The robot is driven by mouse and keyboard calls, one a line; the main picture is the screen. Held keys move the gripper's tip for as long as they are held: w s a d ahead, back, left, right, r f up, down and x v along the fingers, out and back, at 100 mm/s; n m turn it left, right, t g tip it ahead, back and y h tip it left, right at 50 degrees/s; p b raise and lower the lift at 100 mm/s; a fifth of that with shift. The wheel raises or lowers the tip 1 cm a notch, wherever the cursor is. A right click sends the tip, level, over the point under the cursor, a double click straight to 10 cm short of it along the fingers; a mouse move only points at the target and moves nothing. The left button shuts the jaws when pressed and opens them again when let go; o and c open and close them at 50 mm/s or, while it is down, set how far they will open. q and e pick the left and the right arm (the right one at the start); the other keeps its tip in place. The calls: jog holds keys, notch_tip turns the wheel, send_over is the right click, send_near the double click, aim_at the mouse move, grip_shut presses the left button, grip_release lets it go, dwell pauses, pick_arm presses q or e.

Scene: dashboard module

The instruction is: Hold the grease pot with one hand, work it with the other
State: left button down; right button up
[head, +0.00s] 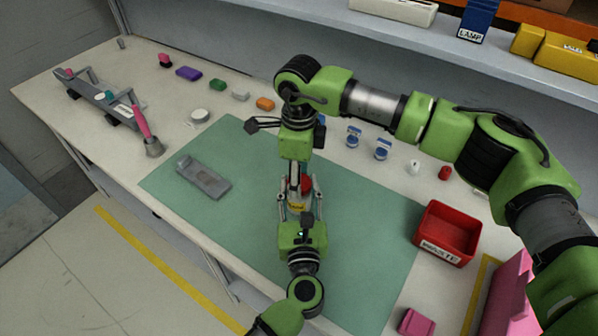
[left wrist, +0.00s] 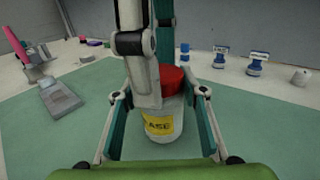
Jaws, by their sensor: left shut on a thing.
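The grease pot (left wrist: 163,128) is a pale jar with a yellow label and a red lid (left wrist: 172,78). It stands upright, and its lid also shows in the head view (head: 307,183). My left gripper (head: 299,204) comes from the front and is shut on the pot, one finger on each side in the left wrist view (left wrist: 162,118). My right gripper (head: 298,178) points down from above at the lid. One of its fingers covers the left part of the lid in the left wrist view, so its grip is unclear.
A grey tray-like part (head: 204,179) lies on the green mat (head: 372,262) to the left. A red bin (head: 447,233) stands right, with a pink block (head: 416,322) in front. A brush (head: 148,138) is at the left by a grey rack (head: 97,103).

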jog(key=c, duration=1.2)
jog(key=shift+o, duration=0.2)
jog(key=n, duration=0.6)
jog(key=o, duration=1.2)
jog(key=shift+o, duration=0.2)
jog(key=shift+r, duration=0.1)
jog(key=shift+r, duration=2.2)
pick_arm(q)
jog(key=c, duration=1.2)
grip_release()
